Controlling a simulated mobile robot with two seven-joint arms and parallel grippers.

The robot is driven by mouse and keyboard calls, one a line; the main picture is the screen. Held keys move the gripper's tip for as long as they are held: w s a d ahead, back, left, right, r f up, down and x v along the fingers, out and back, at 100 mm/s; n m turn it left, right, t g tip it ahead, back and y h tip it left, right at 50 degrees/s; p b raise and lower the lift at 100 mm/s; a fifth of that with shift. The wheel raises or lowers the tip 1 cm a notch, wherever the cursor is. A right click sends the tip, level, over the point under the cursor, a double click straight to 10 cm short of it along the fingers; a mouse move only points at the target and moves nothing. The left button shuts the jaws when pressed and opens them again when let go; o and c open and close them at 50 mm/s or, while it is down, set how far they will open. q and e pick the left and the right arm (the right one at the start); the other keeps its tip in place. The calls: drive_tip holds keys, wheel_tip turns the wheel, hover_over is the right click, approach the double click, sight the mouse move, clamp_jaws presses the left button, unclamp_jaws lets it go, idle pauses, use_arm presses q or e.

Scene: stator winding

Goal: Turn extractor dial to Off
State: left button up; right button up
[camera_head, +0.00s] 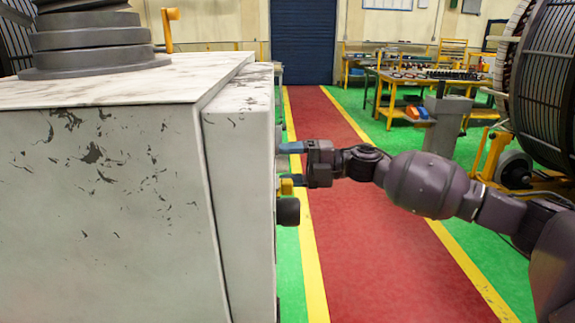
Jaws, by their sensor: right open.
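The extractor (105,200) is a large scuffed white cabinet filling the left of the view. A narrower front panel (238,180) is on its right side, with its controls seen edge-on. A small yellow part (286,187) and a dark round knob (288,211) stick out from that panel; I cannot tell which is the dial, and its setting is hidden. My right gripper (287,165) reaches in from the right, with blue-tipped fingers open. Its lower finger is close to the yellow part; I cannot tell whether they touch. My left gripper is not in view.
A grey ribbed duct (92,38) rises from the cabinet top. A red walkway (350,240) with yellow edges runs clear to a blue shutter door (302,42). Workbenches (425,75), a grey pedestal (444,125) and a large black stator frame (545,85) stand at the right.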

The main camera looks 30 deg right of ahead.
drive_tip(key=v, duration=1)
drive_tip(key=shift+d+b, duration=0.2)
drive_tip(key=shift+b, duration=0.25)
drive_tip(key=shift+s, duration=0.15)
drive_tip(key=w+d+m+t+h, duration=0.1)
drive_tip(key=w+m+t+h, duration=0.1)
drive_tip(key=w+m+t, duration=0.25)
wheel_tip(320, 180, down, 9)
drive_tip(key=a+m+t+h, duration=0.1)
drive_tip(key=m+t+h, duration=0.4)
drive_tip(key=m, duration=0.3)
drive_tip(key=s+a+f+m+h, duration=0.1)
drive_tip(key=s+f+m+h, duration=0.15)
drive_tip(key=f, duration=0.35)
drive_tip(key=s+a+f+m+h, duration=0.1)
drive_tip(key=s+f+m+h, duration=0.15)
drive_tip(key=f+m, duration=0.2)
drive_tip(key=s+a+f+m+g+h, duration=0.1)
drive_tip(key=s+a+f+m+g, duration=0.1)
drive_tip(key=s+f, duration=0.5)
drive_tip(key=s+a+f+m+g+h, duration=0.2)
drive_tip(key=s+a+f+m, duration=0.2)
drive_tip(key=s+f, duration=0.4)
drive_tip(key=s+a+f+m+g+h, duration=0.1)
drive_tip(key=s+a+f+m+g, duration=0.1)
drive_tip(key=s+f, duration=0.5)
drive_tip(key=shift+s+a+f+m, duration=0.3)
drive_tip(key=shift+s+a+m, duration=0.45)
drive_tip(key=shift+m, duration=0.5)
